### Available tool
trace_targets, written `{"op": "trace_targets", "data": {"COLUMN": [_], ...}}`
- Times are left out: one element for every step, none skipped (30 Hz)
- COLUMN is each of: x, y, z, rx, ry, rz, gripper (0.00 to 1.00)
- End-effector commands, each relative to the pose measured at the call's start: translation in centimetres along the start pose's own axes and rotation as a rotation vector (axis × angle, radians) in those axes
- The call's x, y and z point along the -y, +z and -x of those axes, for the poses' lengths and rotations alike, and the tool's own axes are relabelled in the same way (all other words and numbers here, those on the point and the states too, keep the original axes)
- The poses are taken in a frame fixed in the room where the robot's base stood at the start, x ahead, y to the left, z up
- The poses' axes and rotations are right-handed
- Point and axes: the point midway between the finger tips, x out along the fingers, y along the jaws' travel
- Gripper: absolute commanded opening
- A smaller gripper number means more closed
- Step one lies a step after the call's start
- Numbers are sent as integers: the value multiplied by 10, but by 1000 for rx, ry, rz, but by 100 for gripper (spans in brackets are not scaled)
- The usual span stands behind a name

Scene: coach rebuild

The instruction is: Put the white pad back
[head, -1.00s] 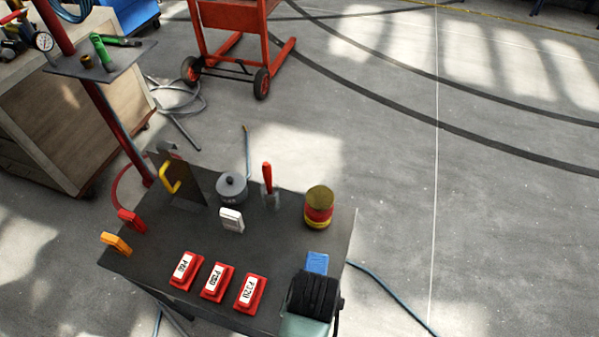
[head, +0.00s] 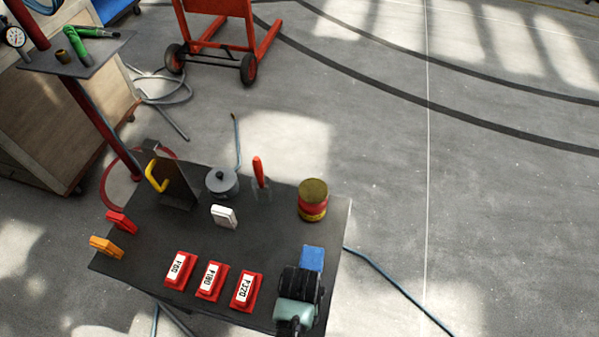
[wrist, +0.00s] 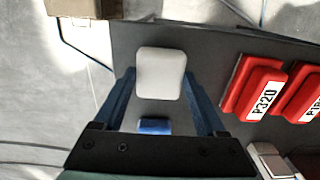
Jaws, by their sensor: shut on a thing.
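The white pad (wrist: 161,73) is a rounded, pale block held between the two fingers of my gripper (wrist: 158,88) in the wrist view. My gripper is shut on it, above the dark tabletop. In the head view my gripper (head: 300,284) is over the front right of the table, and its own body hides the pad there. A blue block (head: 312,258) lies just beyond the gripper; it also shows between the fingers in the wrist view (wrist: 154,127). I cannot tell the gap between pad and table.
On the dark table (head: 170,235) red blocks labelled P60 (head: 181,270), P180 (head: 211,281) and P320 (head: 246,290) stand in a row left of my gripper. A white block (head: 224,215), grey pot (head: 222,182), red-handled tool (head: 259,175) and red-yellow tin (head: 313,200) stand behind.

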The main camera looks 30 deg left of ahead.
Motion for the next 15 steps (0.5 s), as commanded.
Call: {"op": "trace_targets", "data": {"x": [0,0,0,0,0,0,0,0,0,0,0,0,0,0,0], "y": [0,0,0,0,0,-1,-1,-1,0,0,0,0,0,0,0], "z": [-1,-2,-2,-1,-1,-1,-1,-2,-2,-2,-2,-2,-2,-2,-2], "rx": [0,-1,-1,-1,-1,-1,-1,-1,-1,-1,-1,-1,-1,-1,-1], "ry": [0,0,0,0,0,0,0,0,0,0,0,0,0,0,0], "rz": [0,0,0,0,0,0,0,0,0,0,0,0,0,0,0], "gripper": [29,29,29,29,29,29,29,29,75,81,86,93,99,100,100]}}
